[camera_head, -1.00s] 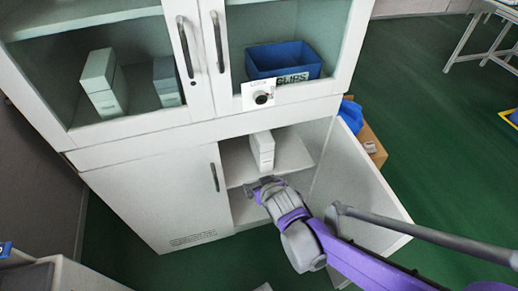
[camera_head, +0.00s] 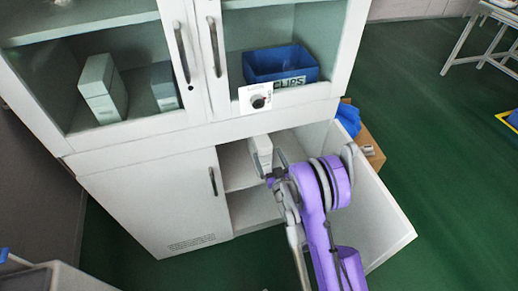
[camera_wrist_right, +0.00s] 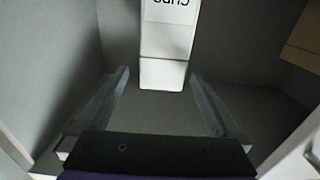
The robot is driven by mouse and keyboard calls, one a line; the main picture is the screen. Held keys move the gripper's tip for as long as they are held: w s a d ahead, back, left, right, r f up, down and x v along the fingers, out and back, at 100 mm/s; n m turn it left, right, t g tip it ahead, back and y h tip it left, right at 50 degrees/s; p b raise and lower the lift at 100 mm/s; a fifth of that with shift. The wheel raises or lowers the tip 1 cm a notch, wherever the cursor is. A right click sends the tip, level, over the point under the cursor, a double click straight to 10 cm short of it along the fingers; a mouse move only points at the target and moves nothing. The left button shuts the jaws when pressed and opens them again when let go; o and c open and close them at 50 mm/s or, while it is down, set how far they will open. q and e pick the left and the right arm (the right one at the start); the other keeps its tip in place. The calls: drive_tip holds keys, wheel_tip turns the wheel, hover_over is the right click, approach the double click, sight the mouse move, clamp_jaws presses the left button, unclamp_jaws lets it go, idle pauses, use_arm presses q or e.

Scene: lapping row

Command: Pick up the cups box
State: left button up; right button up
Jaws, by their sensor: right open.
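The cups box (camera_head: 261,147) is a white box standing on the shelf inside the open lower right cupboard compartment. In the right wrist view the box (camera_wrist_right: 168,45) is at the top centre, with an upside-down printed label partly cut off by the frame edge. My right gripper (camera_head: 270,164) is at the compartment opening, just in front of the box and partly covering it. In the wrist view my right gripper (camera_wrist_right: 158,78) is open, its fingers pointing towards the box with nothing held. My left gripper is out of view.
The open cupboard door (camera_head: 370,205) stands to the right of my right arm. The closed lower left door (camera_head: 155,195) is beside the opening. A blue clips bin (camera_head: 280,66) sits behind glass above. A cardboard box (camera_head: 370,148) is beyond the open door.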

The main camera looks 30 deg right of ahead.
sight(261, 141)
drive_tip(key=b+x, duration=0.1)
drive_tip(key=x, duration=0.7)
drive_tip(key=shift+w+a+r, duration=0.1)
drive_tip(key=shift+w+r, duration=0.05)
clamp_jaws()
idle(0.3)
